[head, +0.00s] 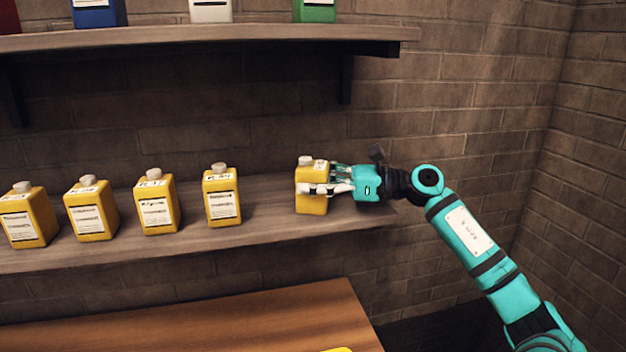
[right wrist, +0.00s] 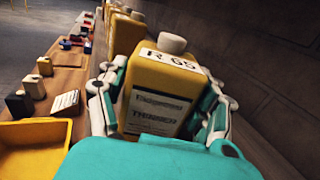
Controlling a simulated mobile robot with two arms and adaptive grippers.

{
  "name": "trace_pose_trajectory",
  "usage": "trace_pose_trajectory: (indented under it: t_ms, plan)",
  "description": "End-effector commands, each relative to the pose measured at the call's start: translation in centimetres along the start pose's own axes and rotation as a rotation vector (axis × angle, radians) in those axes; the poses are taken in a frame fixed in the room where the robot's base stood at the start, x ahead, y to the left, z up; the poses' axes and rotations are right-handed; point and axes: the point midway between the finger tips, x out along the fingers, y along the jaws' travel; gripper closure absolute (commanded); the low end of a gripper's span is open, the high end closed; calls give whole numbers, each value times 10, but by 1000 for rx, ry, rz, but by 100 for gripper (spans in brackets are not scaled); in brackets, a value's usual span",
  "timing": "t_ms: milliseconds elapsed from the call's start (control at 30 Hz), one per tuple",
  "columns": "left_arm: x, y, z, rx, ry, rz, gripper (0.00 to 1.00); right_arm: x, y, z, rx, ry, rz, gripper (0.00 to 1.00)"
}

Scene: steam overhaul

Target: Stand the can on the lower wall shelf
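A yellow can (head: 312,204) with a pale cap and a white label is upright at the right part of the lower wall shelf (head: 270,225). Its base appears to rest on the shelf board. My right gripper (head: 326,180) reaches in from the right, its fingers on both sides of the can and apparently shut on it. In the right wrist view the can (right wrist: 160,95) sits between the fingers, its top reading "R 65" and its label "THINNER". The fingers hide part of its sides. My left gripper is not in view.
Several similar yellow cans (head: 222,207) stand in a row to the left on the same shelf, with a gap between. An upper shelf (head: 270,33) holds blue, white and green cans. A wooden table (head: 250,320) is below. A yellow tray (right wrist: 30,135) shows in the wrist view.

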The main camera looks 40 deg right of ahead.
Motion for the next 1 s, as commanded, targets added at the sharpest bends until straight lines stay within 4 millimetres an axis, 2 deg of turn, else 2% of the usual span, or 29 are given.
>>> trace_pose_trajectory:
  t_ms: [33, 100, 333, 467, 500, 667, 1000]
  plan:
    - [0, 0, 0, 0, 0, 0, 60, 0, 0, 0, 0, 0, 0, 24]
    - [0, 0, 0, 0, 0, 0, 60, 0, 0, 0, 0, 0, 0, 18]
    - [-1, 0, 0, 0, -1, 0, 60, 0, 0, 1, 0, 0, 0, 18]
    - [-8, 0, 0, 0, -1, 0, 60, 0, 0, 6, 0, 0, 0, 18]
    - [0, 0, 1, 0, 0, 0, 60, -4, 0, 0, 1, 0, -1, 18]
    - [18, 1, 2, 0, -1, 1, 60, -31, -1, -4, 0, 1, -3, 18]
    - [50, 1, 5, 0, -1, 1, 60, -100, -1, -1, 0, -1, -3, 18]
